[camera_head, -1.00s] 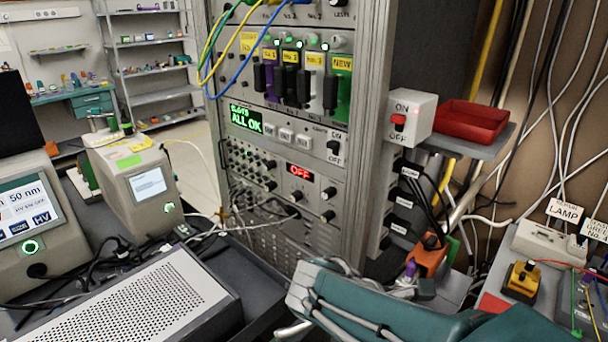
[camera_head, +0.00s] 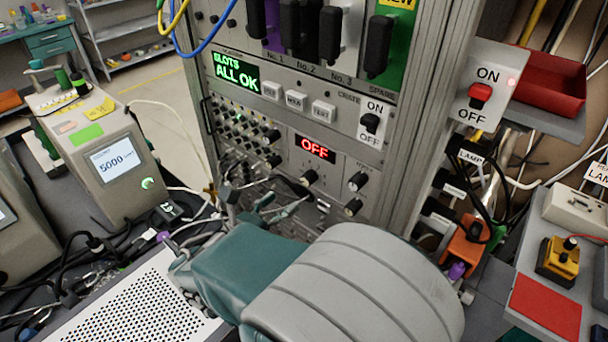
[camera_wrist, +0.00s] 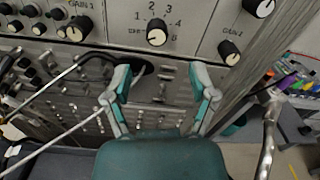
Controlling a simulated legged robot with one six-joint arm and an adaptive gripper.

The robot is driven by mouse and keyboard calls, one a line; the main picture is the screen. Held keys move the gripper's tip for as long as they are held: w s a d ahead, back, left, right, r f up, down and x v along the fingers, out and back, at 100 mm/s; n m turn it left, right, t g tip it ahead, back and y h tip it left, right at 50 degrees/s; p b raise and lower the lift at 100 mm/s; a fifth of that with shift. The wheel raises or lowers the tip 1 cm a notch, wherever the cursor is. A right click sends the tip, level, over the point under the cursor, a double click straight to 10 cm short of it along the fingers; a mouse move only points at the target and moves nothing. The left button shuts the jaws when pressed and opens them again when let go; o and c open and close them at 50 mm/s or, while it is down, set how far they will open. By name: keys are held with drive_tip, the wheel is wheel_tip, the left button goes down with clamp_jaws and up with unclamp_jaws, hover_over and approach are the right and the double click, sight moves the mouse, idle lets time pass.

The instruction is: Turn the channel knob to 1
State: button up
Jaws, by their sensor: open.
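The channel knob (camera_wrist: 156,36) is a black dial with a pale face, ringed by small numbers, in the upper middle of the wrist view. In the head view the matching knob (camera_head: 310,177) sits under the red OFF display (camera_head: 315,149). Its setting is too small to read surely. My gripper (camera_wrist: 164,88) is open and empty. Its two teal-and-grey fingers are apart, below the knob in the wrist view and not touching it. In the head view my arm reaches in front of the lower rack and hides part of it.
Other knobs (camera_wrist: 229,52) flank the dial. Black and white cables (camera_wrist: 60,75) cross the panel at left. A switch box (camera_head: 485,92) and red tray (camera_head: 548,85) are at right. A perforated metal box (camera_head: 140,305) stands at lower left.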

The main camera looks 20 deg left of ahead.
sight(304, 181)
drive_tip(key=x, duration=0.3)
drive_tip(key=shift+w+d, duration=0.3)
drive_tip(key=shift+d, duration=0.1)
drive_tip(key=w, duration=0.4)
drive_tip(key=shift+w+a+f, duration=0.2)
drive_tip(key=shift+a, duration=0.15)
drive_tip(key=shift+w+d, duration=0.1)
drive_tip(key=shift+w, duration=0.05)
drive_tip(key=shift+d+r, duration=0.15)
drive_tip(key=shift+d, duration=0.5)
drive_tip(key=shift+a, duration=0.15)
clamp_jaws()
drive_tip(key=shift+a, duration=0.2)
